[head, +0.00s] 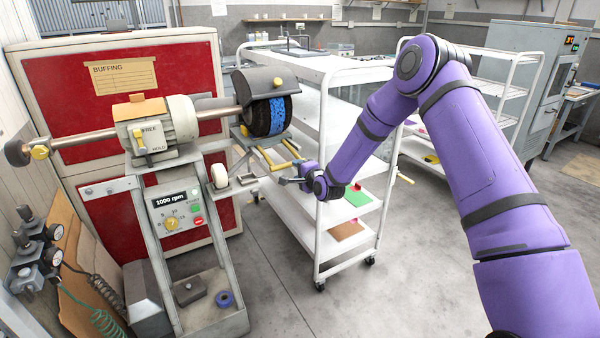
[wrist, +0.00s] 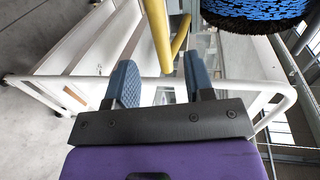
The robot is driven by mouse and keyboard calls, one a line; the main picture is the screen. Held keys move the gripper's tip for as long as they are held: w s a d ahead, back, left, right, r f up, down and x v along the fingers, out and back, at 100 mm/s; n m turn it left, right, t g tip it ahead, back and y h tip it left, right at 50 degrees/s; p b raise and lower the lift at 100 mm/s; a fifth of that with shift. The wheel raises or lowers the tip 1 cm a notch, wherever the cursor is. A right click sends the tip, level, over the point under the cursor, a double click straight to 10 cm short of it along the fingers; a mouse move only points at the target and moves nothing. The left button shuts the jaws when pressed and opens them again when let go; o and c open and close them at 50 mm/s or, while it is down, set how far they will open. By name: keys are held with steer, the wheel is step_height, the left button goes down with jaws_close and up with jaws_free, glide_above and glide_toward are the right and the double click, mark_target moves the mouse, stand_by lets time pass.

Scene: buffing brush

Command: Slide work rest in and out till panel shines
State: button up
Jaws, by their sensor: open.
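The buffing brush (head: 268,115) is a black and blue wheel under a dark hood on the machine's shaft; its bristles also show at the top right of the wrist view (wrist: 255,12). The work rest (head: 243,143) sits below the brush, with yellow bars (head: 283,165) reaching toward the white cart. My gripper (head: 284,180) is open and empty, close to the ends of these bars. In the wrist view one yellow bar (wrist: 157,32) ends near the gap between my blue finger pads; contact cannot be told. I cannot make out a panel on the rest.
The machine's control box (head: 175,213) reads 1000 rpm. A white wheeled cart (head: 320,235) stands right beside my gripper, with coloured plates (head: 345,230) on its shelves. A red-fronted cabinet (head: 95,95) is behind the machine.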

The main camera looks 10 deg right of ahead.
mark_target(289, 165)
steer(key=shift+s+d, duration=0.15)
steer(key=shift+s, duration=0.2)
steer(key=shift+c, duration=0.2)
steer(key=x, duration=0.9)
stand_by(0.4)
jaws_close()
